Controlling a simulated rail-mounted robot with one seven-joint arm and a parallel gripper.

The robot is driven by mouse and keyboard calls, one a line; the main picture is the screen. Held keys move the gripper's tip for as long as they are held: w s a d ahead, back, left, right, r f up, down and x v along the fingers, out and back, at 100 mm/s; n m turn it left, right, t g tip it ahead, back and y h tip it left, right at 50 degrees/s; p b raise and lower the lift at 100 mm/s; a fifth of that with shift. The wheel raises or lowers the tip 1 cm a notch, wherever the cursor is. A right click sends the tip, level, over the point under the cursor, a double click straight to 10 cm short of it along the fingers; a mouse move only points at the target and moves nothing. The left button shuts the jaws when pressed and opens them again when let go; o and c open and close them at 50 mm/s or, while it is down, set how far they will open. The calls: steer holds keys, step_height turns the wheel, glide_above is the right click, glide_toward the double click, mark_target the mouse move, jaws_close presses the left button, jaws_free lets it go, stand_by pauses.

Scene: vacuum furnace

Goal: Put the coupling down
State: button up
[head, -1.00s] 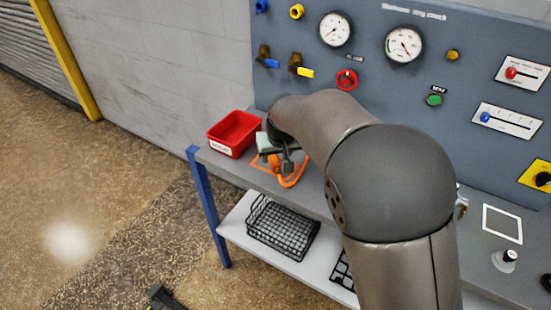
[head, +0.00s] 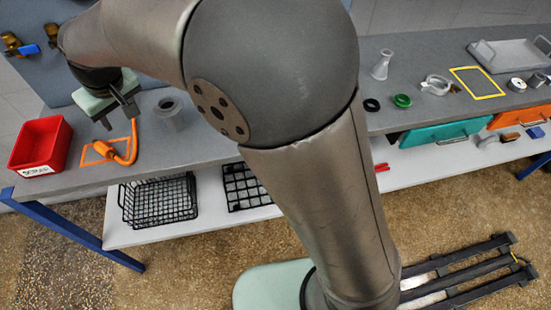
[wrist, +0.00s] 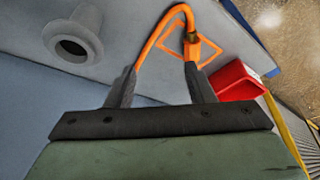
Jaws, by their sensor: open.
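The orange coupling (head: 104,149) with its curved orange hose (head: 134,138) lies on the grey bench, at an orange square outline (head: 88,158). In the wrist view the coupling (wrist: 191,48) shows inside or over the outline (wrist: 212,50), and the hose (wrist: 156,35) arches back toward the left finger. My gripper (head: 122,105) is above the bench, just behind the coupling in the head view. In the wrist view its two fingers (wrist: 160,85) stand wide apart with nothing between the tips. Whether a finger touches the hose I cannot tell.
A red bin (head: 40,146) stands left of the outline. A grey flanged part (head: 170,114) stands to the right. A black wire basket (head: 158,200) sits on the lower shelf. Several small parts and a yellow outline (head: 478,83) are farther right.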

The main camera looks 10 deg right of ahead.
steer(key=s+d+f+m+g+h, duration=0.1)
steer(key=s+d+m, duration=0.1)
steer(key=d, duration=1.1)
steer(key=s+d+m+h, duration=0.1)
steer(key=d+m, duration=0.2)
steer(key=d, duration=1)
steer(key=s+d+f+m, duration=0.1)
steer(key=s+d+f, duration=0.1)
steer(key=s+d, duration=0.5)
steer(key=s+d+f+m+g, duration=0.1)
steer(key=s+d+f+m, duration=0.1)
steer(key=s+d, duration=0.5)
steer(key=shift+s+f+g+h, duration=0.25)
steer(key=shift+f+g+h, duration=0.05)
steer(key=shift+f, duration=0.2)
steer(key=shift+r+p, duration=0.8)
steer(key=shift+r, duration=0.1)
